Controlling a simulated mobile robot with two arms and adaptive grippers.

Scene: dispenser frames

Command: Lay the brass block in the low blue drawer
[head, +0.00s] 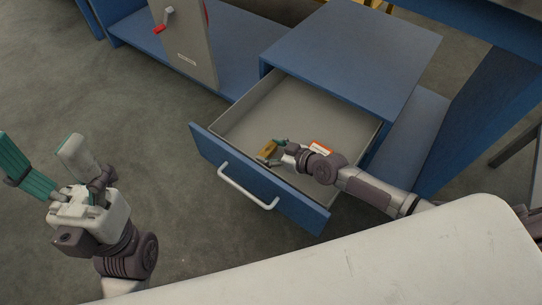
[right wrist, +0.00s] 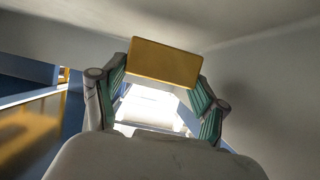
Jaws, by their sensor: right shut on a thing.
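The low blue drawer (head: 212,160) is pulled open under a blue cabinet, with a light handle on its front and a grey inside. The brass block (head: 268,147) is in or just over the drawer, near its front left; I cannot tell whether it touches the floor. My right gripper (head: 275,152) reaches into the drawer from the right and is shut on the block. In the right wrist view the brass block (right wrist: 164,63) spans between the green-padded fingers (right wrist: 160,88). My left gripper (head: 38,160) is at the far left, its fingers spread apart, empty, over the floor.
An orange and white box or label (head: 321,148) shows in the drawer beside my right wrist. The blue cabinet top (head: 350,45) is clear. A grey panel with a red-handled lever (head: 180,45) stands at the upper left. Open floor lies left of the drawer.

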